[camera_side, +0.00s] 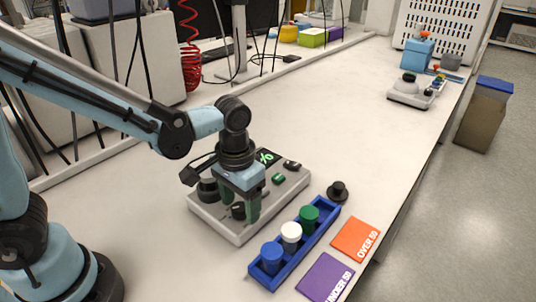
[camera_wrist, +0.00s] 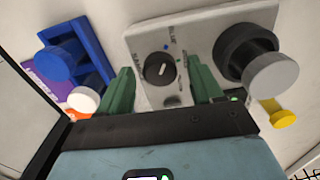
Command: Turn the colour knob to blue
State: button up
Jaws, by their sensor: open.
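The small black colour knob (camera_wrist: 158,70) sits on the grey reactor base, with a short white pointer line on its face. "BLUE" is printed above it in the wrist view, near a small blue dot; another label at its left is hard to read. My gripper (camera_wrist: 160,82) is open, one green finger on each side of the knob, with visible gaps, so it does not grip it. In the side view, my gripper (camera_side: 239,214) points down over the base (camera_side: 237,236), the knob (camera_side: 238,211) low between its fingers.
A larger black knob or cylinder (camera_wrist: 246,52) stands close beside one finger. A blue rack (camera_side: 285,268) with blue, white and green vials stands right of the base. Purple (camera_side: 326,278) and orange (camera_side: 356,239) cards lie near the table edge.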

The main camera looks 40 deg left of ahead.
aim_at(240, 206)
notch_tip(240, 206, up, 12)
dwell(0.6)
jog(key=shift+f, duration=0.1)
jog(key=s+a+f+t, duration=0.1)
jog(key=a+t, duration=0.1)
jog(key=a, duration=0.1)
jog(key=a+f+t, duration=0.1)
jog(key=a+t, duration=0.1)
jog(key=a, duration=0.1)
jog(key=s+a+f+t, duration=0.1)
jog(key=a+t, duration=0.2)
jog(key=a, duration=0.1)
jog(key=shift+s+f, duration=0.1)
jog(key=shift+s, duration=0.25)
